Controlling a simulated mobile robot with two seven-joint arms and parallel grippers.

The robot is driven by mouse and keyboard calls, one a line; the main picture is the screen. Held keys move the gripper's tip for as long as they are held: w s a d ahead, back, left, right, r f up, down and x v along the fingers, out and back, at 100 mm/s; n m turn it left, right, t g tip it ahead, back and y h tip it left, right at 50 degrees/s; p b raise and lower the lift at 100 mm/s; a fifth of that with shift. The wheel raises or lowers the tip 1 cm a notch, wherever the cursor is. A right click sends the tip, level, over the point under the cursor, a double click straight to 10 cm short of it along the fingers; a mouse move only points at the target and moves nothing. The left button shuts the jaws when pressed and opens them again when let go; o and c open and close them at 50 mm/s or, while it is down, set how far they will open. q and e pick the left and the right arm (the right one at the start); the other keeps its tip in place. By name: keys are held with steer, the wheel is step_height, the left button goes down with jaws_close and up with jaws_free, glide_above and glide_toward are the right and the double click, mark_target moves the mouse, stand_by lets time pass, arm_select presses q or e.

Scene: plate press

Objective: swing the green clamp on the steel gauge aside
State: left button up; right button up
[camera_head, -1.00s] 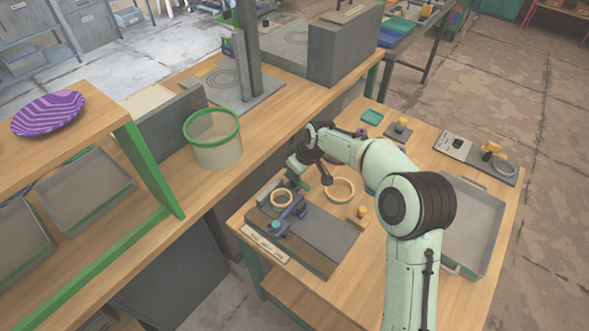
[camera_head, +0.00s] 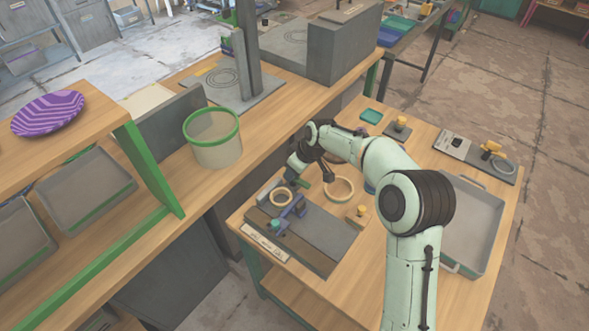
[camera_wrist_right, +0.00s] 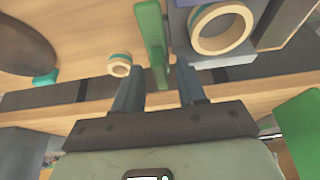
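The steel gauge (camera_head: 322,238) is a dark grey plate on the wooden table, with a blue part carrying a teal knob (camera_head: 272,224) and a cream ring (camera_head: 281,197) on it. The green clamp shows as a short green bar (camera_head: 302,182) beside my right gripper (camera_head: 291,185), which hangs at the gauge's far edge. In the right wrist view the green bar (camera_wrist_right: 153,45) rises between and beyond my two open fingers (camera_wrist_right: 157,85). The fingers stand apart, with a gap to the bar on both sides. My left gripper is not in view.
A grey tray (camera_head: 474,228) is at the right. A green-rimmed bin (camera_head: 213,139) stands on the bench at the left. My right arm covers part of the table.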

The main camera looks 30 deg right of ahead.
mark_target(308, 185)
steer(key=v, duration=1.3)
steer(key=shift+r, duration=0.2)
steer(key=shift+f, duration=0.1)
